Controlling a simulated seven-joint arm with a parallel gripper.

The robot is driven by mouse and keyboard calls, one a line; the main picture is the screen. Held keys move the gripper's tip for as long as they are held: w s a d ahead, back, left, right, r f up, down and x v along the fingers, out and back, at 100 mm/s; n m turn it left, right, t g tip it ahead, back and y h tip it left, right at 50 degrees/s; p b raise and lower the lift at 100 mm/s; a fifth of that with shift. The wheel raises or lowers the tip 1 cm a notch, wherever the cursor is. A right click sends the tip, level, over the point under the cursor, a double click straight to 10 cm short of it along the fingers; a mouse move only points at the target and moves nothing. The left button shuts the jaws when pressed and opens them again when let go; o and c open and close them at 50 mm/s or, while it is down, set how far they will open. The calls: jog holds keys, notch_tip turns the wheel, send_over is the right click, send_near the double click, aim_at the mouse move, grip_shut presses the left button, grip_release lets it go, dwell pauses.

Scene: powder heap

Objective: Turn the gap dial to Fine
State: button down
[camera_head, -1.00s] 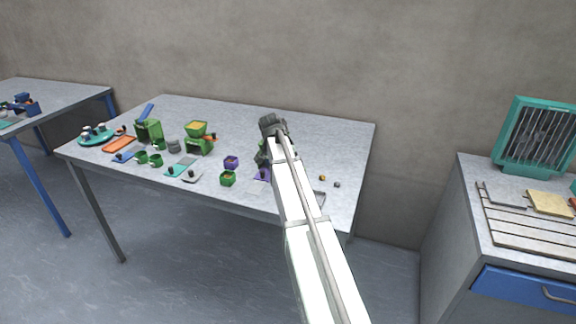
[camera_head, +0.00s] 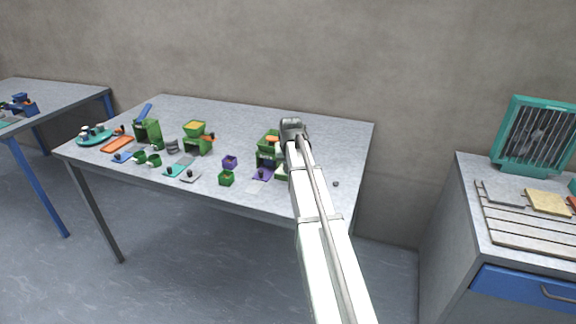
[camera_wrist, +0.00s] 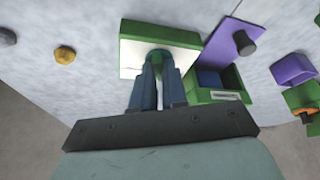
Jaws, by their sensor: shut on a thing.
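A green grinder (camera_head: 265,158) stands near the right end of the table in the head view. In the wrist view a green block with a pale face (camera_wrist: 185,57) is in front of my gripper (camera_wrist: 158,68). My fingers are closed around a small green round knob (camera_wrist: 158,54), likely the gap dial, at that face. The fingers hide most of the knob, and its marks and setting are not readable. In the head view my arm covers the right side of the grinder and the fingertips.
A purple mat (camera_wrist: 228,42) with a dark knobbed piece lies by the grinder. Purple (camera_head: 230,162) and green (camera_head: 227,178) cups stand to its left. Another green grinder (camera_head: 197,146) stands farther left. Small lumps, one yellow (camera_wrist: 64,55), lie on the otherwise clear right end.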

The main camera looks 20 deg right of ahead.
jog(key=n, duration=0.1)
jog(key=n+y, duration=0.1)
jog(key=n, duration=0.1)
jog(key=n+y, duration=0.1)
jog(key=shift+d+n, duration=0.25)
jog(key=shift+n, duration=0.15)
dwell(0.4)
jog(key=c, duration=1.2)
grip_release()
jog(key=shift+o, duration=0.2)
jog(key=shift+r, duration=0.1)
jog(key=v, duration=1.3)
jog(key=shift+s+r, duration=0.2)
jog(key=shift+r, duration=0.1)
